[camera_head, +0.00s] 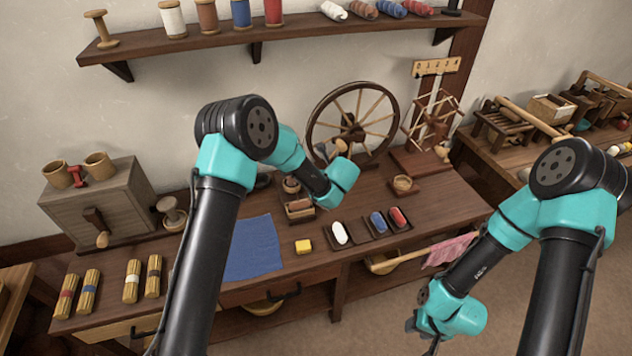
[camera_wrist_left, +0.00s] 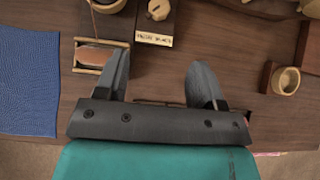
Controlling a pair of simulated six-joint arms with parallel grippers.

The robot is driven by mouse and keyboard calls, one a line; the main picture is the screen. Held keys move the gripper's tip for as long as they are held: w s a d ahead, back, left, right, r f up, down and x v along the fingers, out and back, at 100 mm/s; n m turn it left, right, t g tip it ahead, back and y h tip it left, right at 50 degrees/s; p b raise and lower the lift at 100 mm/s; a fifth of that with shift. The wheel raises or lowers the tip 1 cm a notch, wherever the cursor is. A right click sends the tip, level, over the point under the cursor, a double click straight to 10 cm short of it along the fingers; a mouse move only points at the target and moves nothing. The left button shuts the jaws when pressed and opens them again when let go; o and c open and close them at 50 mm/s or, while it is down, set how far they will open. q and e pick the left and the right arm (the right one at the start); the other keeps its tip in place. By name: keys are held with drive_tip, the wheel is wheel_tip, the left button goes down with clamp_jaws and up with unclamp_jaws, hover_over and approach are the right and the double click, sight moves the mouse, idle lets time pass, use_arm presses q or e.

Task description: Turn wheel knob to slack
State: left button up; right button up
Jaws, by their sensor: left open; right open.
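The spinning wheel (camera_head: 353,134) stands upright at the back of the table. In the left wrist view a small round wooden knob (camera_wrist_left: 158,10) sits on a dark block at the top edge, with a pale lettered plate (camera_wrist_left: 154,40) below it. The lettering is too small to read. My left gripper (camera_head: 328,150) is open in front of the wheel. In the wrist view its fingers (camera_wrist_left: 160,78) are apart and empty, below the plate and not touching the knob. My right gripper (camera_head: 421,336) is open, low at the front right, away from the table top.
A blue cloth (camera_head: 252,248), a yellow block (camera_head: 303,246) and trays with white (camera_head: 340,233), blue (camera_head: 378,222) and red (camera_head: 397,217) pieces lie along the front. A small bowl (camera_head: 403,183) and a skein winder (camera_head: 432,125) stand at the right.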

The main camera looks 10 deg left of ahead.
use_arm(q)
drive_tip(key=x, duration=1.7)
drive_tip(key=shift+a, duration=0.15)
drive_tip(key=shift+c, duration=0.4)
drive_tip(key=c, duration=0.8)
